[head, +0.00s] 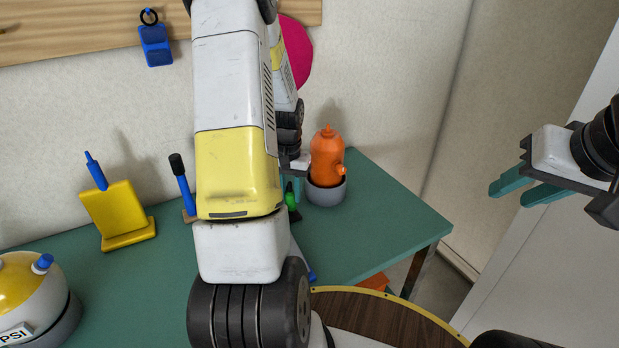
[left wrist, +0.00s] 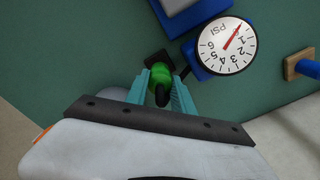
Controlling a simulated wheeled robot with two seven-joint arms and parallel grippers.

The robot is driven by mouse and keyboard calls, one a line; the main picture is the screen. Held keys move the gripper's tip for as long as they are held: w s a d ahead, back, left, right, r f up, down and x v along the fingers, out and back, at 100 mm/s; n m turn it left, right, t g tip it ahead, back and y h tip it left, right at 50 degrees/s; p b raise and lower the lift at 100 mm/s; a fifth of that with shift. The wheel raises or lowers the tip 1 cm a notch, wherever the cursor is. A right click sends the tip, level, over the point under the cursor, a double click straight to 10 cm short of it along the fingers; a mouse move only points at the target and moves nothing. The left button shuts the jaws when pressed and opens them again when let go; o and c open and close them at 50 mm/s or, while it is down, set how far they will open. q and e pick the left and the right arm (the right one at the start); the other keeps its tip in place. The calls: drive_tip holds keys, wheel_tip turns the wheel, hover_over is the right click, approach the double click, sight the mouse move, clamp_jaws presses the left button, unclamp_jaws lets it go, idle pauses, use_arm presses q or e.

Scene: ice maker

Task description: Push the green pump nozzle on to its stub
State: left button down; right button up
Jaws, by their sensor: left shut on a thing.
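The green pump nozzle (left wrist: 160,74) sits between the teal fingertips of my left gripper (left wrist: 161,84), which is shut on it. In the head view the green nozzle (head: 291,198) shows as a small patch just right of my own large arm, which hides most of that gripper. A dark, squarish piece (left wrist: 155,58) lies right by the nozzle's far end in the left wrist view; I cannot tell whether it is the stub or whether they touch. My right gripper (head: 509,195) is open and empty, in the air at the right, well away from the table.
A white pressure gauge (left wrist: 227,46) is close beside the nozzle. An orange bottle (head: 326,158) in a grey round base (head: 326,192) stands right of my left gripper on the green table (head: 400,226). A yellow block stand (head: 117,212) and a white-yellow dome (head: 22,290) are at left.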

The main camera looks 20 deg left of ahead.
use_arm(q)
drive_tip(key=shift+f, duration=1.35)
drive_tip(key=c, duration=1)
unclamp_jaws()
wheel_tip(320, 180, up, 8)
drive_tip(key=shift+f, duration=0.1)
drive_tip(key=s+d+r+t, duration=0.25)
drive_tip(key=d+r, duration=0.25)
drive_tip(key=r, duration=0.3)
drive_tip(key=s+d+r+t, duration=0.1)
drive_tip(key=s+d+r, duration=0.35)
drive_tip(key=r, duration=0.35)
drive_tip(key=s+d+r+m+t+h, duration=0.1)
drive_tip(key=s+d+r+t+h, duration=0.1)
drive_tip(key=s+d+r, duration=0.4)
drive_tip(key=s+d, duration=0.1)
drive_tip(key=s, duration=0.3)
drive_tip(key=shift+s+d+m+t, duration=0.15)
drive_tip(key=shift+s+m+t, duration=0.2)
drive_tip(key=shift+s+m, duration=0.05)
